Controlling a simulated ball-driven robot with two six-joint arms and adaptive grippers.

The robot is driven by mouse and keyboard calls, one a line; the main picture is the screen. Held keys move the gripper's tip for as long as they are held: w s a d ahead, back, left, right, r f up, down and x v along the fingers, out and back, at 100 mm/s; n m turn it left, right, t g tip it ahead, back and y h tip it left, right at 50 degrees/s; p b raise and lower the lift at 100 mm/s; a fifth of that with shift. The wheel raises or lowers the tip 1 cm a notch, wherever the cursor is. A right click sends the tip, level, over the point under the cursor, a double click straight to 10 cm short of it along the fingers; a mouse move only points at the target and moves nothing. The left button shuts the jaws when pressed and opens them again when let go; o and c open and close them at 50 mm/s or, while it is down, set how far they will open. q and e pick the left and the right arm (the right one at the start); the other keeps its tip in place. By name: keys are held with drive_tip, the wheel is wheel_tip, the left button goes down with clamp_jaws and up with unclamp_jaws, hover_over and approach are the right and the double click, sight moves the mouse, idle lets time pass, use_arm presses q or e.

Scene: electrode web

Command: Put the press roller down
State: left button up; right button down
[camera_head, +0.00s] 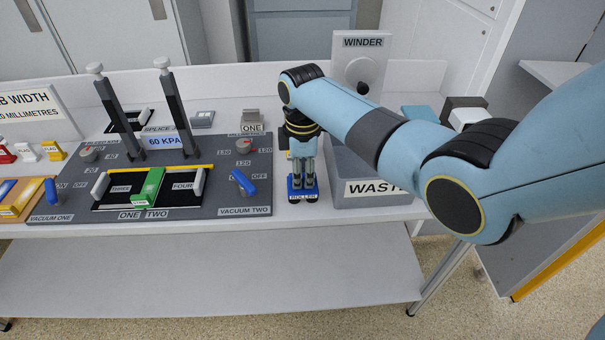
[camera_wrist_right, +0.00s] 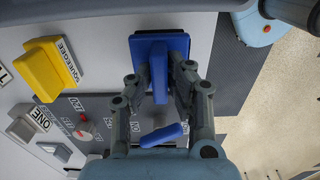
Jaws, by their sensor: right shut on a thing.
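The blue press roller (camera_head: 301,193), with its ROLLER label, is at the bench's front edge between the grey control panel and the waste bin. My right gripper (camera_head: 302,172) reaches straight down over it. In the right wrist view, the same gripper (camera_wrist_right: 160,76) is shut on the upright blue handle of the roller (camera_wrist_right: 159,82). A wide blue block with a dark border shows behind the handle. I cannot tell whether its underside touches the bench. My left gripper is not in view.
The grey waste bin (camera_head: 375,190) stands close to the right of the roller. The blue vacuum two lever (camera_head: 243,183) is close to its left. A yellow squeegee (camera_wrist_right: 45,68) shows in the right wrist view. The winder (camera_head: 361,62) stands at the back.

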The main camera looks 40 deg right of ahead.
sight(303, 175)
drive_tip(key=shift+f, duration=0.15)
drive_tip(key=c, duration=1.3)
unclamp_jaws()
drive_tip(key=shift+o, duration=0.2)
wheel_tip(303, 175, up, 12)
drive_tip(key=shift+r, duration=0.2)
